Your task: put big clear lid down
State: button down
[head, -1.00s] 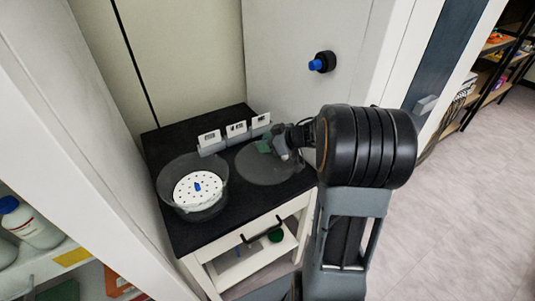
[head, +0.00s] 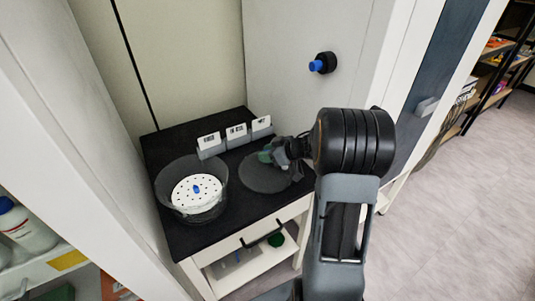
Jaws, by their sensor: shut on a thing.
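The big clear lid (head: 262,180) is a round, see-through disc over the right part of the black table top. My gripper (head: 275,153) is at the lid's upper right side, shut on it. The fingertips are small and partly hidden by the wrist. I cannot tell whether the lid touches the table top or is just above it. A clear round bowl (head: 165,195) stands to the left of the lid, open at the top, with a white perforated plate (head: 197,204) and a blue knob inside.
The black table top (head: 215,240) is bare in front of the bowl and lid. Several small card holders (head: 236,139) stand behind the lid. A wall (head: 285,60) with a blue-and-black knob (head: 322,63) rises behind. White shelves with bottles (head: 28,230) are at the left.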

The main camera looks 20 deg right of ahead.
jog(key=shift+f, duration=0.1)
jog(key=c, duration=0.8)
grip_release()
jog(key=shift+o, duration=0.2)
